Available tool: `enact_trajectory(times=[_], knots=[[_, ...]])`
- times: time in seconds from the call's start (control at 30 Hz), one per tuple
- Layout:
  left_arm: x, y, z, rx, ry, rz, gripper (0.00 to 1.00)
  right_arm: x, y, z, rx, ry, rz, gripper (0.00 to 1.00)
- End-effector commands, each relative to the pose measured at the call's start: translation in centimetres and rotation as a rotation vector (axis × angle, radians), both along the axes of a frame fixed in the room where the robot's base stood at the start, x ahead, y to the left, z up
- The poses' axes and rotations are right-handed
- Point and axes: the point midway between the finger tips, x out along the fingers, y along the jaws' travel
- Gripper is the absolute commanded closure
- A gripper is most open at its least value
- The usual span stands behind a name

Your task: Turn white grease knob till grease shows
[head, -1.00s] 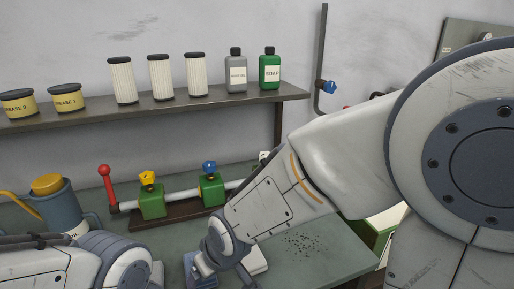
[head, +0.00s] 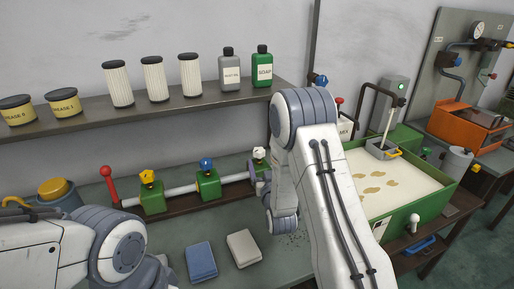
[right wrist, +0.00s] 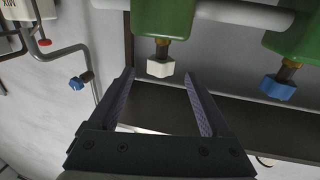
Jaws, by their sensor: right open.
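The white grease knob (head: 259,153) sits at the right end of a pipe with green valve blocks, partly behind my right arm. In the right wrist view the white knob (right wrist: 160,69) hangs on a brass stem from its green block (right wrist: 160,18). My right gripper (right wrist: 158,82) is open, with the white knob close in front of and between its fingertips; I cannot tell whether they touch it. In the head view the gripper (head: 256,178) is mostly hidden by my arm. My left arm shows at lower left, but its gripper does not.
The blue knob (head: 206,163), yellow knob (head: 147,176) and red lever (head: 107,182) stand along the same pipe. A blue block (head: 201,262) and a pale block (head: 244,248) lie on the bench. A green tank (head: 428,207) of milky liquid stands to the right.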

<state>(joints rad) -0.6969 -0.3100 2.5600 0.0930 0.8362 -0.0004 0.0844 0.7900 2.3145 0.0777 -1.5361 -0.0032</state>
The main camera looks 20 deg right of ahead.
Motion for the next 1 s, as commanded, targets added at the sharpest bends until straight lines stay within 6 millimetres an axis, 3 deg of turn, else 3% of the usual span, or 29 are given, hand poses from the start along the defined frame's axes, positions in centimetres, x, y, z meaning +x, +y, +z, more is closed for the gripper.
enact_trajectory(times=[0.3, 0.5, 0.9, 0.93, 1.0], knots=[[0.0, 0.0, 2.1, 0.000, 0.000, 0.000, 0.18, 5.8, -0.9, 0.3, 0.000, 0.001, 0.002, 0.18], [0.0, 0.0, 2.7, 0.000, 0.000, 0.000, 0.18, 8.2, -1.2, 0.2, 0.000, 0.001, 0.002, 0.18], [0.0, 0.0, 2.8, 0.000, 0.000, 0.000, 0.18, 9.1, -1.4, 0.0, 0.000, 0.003, 0.002, 0.18], [0.0, 0.0, 2.8, 0.000, 0.000, 0.000, 0.18, 9.1, -1.4, 0.0, 0.000, 0.003, 0.002, 0.22], [0.0, 0.0, 2.8, 0.000, 0.000, 0.000, 0.18, 9.1, -1.4, 0.0, 0.000, 0.003, 0.002, 0.49]])
